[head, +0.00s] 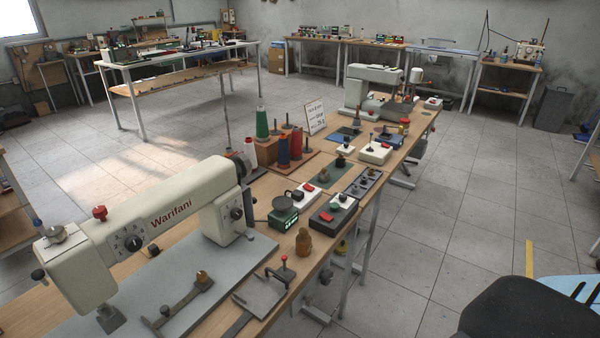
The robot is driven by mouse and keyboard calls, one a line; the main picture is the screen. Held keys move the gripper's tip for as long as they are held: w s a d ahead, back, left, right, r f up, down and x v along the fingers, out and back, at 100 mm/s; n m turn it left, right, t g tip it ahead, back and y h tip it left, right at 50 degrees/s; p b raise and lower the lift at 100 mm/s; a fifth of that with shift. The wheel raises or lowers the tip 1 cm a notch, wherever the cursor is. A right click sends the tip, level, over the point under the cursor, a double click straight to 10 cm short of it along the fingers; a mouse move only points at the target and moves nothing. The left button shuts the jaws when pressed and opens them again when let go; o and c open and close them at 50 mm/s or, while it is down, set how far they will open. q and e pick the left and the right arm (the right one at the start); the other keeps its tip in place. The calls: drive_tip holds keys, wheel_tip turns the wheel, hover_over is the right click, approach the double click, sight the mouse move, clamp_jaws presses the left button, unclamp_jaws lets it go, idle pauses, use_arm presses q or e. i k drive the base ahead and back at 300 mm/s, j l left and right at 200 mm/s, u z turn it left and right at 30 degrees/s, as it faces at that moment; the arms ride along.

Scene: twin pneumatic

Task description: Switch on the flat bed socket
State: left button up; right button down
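A cream sewing machine (165,213) marked "Warifani" stands on a grey bed plate on the wooden bench, at the left front. Several switch boxes sit right of it: a white box (312,203) with a red rocker, a dark grey box (324,224) with a red rocker and a white top part, and a white box (380,158) with a red part further back. A long grey strip (363,185) with dark round parts lies between them. I cannot tell which one is the flat bed socket or how its switch stands. Neither gripper is in view.
Thread cones (262,125) and a small sign (315,117) stand mid-bench. A second pale machine (372,87) stands at the far end. A black rounded shape (530,312) fills the lower right corner. The tiled floor (455,200) right of the bench is clear.

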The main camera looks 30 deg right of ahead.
sight(306, 186)
drive_tip(key=i+l, duration=0.2)
drive_tip(key=l, duration=0.15)
drive_tip(key=i+l, duration=0.15)
drive_tip(key=l, duration=0.2)
drive_tip(key=i+l, duration=0.2)
drive_tip(key=l+u, duration=0.05)
drive_tip(key=l, duration=0.05)
